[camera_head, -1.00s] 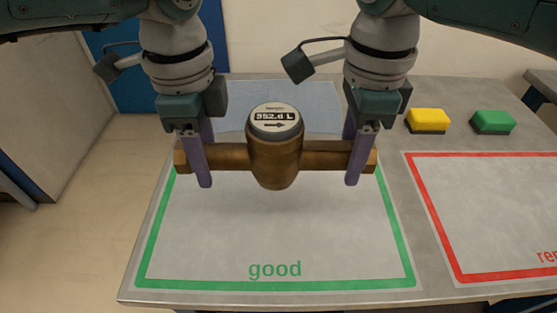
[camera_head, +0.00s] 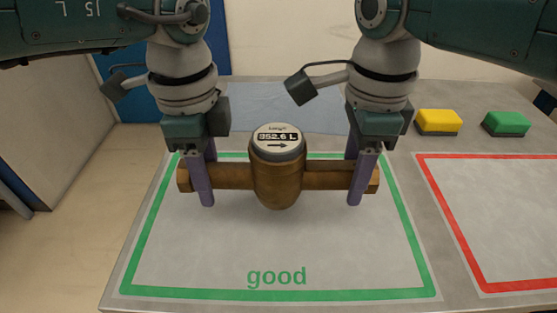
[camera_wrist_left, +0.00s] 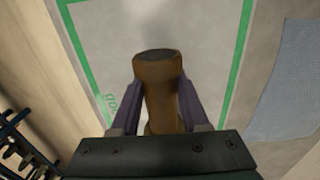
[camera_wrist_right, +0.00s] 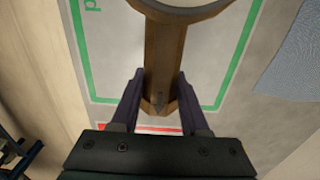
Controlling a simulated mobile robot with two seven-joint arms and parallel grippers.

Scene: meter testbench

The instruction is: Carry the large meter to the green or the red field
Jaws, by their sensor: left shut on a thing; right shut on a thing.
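The large meter (camera_head: 277,185) is a brown, brass-like body with a pipe on each side and a round display reading 352.6 L on top. It is upright, over the green field (camera_head: 280,294) marked "good"; whether it touches the table I cannot tell. My left gripper (camera_head: 203,195) is shut on its left pipe end, which also shows in the left wrist view (camera_wrist_left: 160,85). My right gripper (camera_head: 360,195) is shut on its right pipe end, seen in the right wrist view (camera_wrist_right: 163,60). The red field (camera_head: 500,220) lies to the right, partly cut off.
A yellow button (camera_head: 438,121) and a green button (camera_head: 506,122) stand at the back right of the table. A bluish mat (camera_head: 285,105) lies behind the green field. The green field's front part is clear. The table's left edge is close to the field.

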